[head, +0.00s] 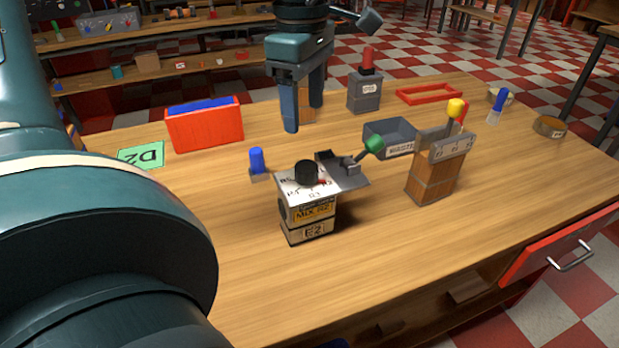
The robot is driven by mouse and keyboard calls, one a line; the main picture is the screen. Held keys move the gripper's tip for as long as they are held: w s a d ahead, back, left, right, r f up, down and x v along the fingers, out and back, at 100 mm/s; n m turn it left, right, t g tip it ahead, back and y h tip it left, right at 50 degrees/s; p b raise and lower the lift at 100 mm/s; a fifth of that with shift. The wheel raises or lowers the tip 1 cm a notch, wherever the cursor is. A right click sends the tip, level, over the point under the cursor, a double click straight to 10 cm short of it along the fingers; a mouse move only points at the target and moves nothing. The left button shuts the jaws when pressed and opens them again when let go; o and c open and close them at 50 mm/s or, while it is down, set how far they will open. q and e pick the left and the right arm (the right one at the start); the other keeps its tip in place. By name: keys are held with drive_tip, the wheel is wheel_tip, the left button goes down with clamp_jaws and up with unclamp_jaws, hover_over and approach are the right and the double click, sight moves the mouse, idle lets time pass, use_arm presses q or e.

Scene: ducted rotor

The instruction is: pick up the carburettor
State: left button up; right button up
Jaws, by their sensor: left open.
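My right gripper is not in view.
On the wooden table (400,260) are a red bin (205,124), blue-capped piece (257,162), grey tray (390,138), wooden block with a yellow-knobbed lever (435,175), grey box with a red top (365,88) and red frame (429,93). The table's front is clear.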

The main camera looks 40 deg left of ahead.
use_arm(q)
hover_over(308, 167)
drive_tip(key=f, duration=0.6)
drive_tip(key=shift+s+f+b, duration=0.3)
drive_tip(key=shift+s+f, duration=0.05)
drive_tip(key=shift+f, duration=0.05)
drive_tip(key=f, duration=0.6)
drive_tip(key=shift+w+f, duration=0.2)
drive_tip(key=shift+w, duration=0.15)
drive_tip(key=shift+c, duration=0.5)
clamp_jaws()
